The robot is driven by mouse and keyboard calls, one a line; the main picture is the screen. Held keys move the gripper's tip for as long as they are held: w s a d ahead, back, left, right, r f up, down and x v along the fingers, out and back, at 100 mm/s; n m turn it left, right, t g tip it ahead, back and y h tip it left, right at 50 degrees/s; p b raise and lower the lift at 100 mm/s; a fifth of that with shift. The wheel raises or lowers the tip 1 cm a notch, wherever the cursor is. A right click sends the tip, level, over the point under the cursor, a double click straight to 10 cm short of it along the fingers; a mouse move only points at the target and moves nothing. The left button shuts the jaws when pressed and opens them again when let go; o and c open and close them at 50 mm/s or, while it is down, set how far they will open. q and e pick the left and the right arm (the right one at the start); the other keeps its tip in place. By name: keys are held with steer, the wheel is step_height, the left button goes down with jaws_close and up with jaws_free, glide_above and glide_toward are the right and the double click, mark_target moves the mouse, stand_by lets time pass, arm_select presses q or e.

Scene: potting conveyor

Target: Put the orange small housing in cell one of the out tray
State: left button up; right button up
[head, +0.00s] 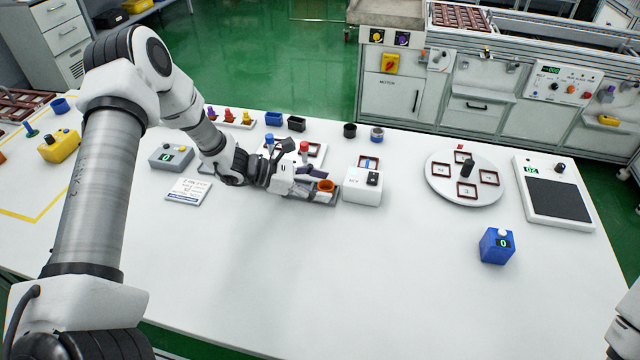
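The orange small housing (326,186) is a small round-looking orange piece near the middle of the white table, on or just above a grey plate. My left gripper (316,187) reaches in from the left, and its tip is right beside the housing. I cannot tell whether its fingers touch or grip it. A brown gridded tray (460,17) lies on the far bench at the top, and another brown gridded tray (22,103) is at the left edge. No label shows which is the out tray. My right gripper is out of view.
A white box with a black top part (362,188) stands just right of the housing. A round white turntable (440,187) with brown frames, a scale (553,192) and a blue counter box (497,246) stand further right. Small pots stand behind. The front table is clear.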

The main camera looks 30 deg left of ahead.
arm_select(q)
steer(key=shift+r, duration=0.1)
steer(key=shift+a+r, duration=0.1)
steer(key=shift+r, duration=0.1)
steer(key=p+v, duration=0.2)
steer(key=v, duration=0.9)
steer(key=shift+a, duration=0.1)
steer(key=shift+s+a+r, duration=0.1)
steer(key=shift+s+a, duration=0.1)
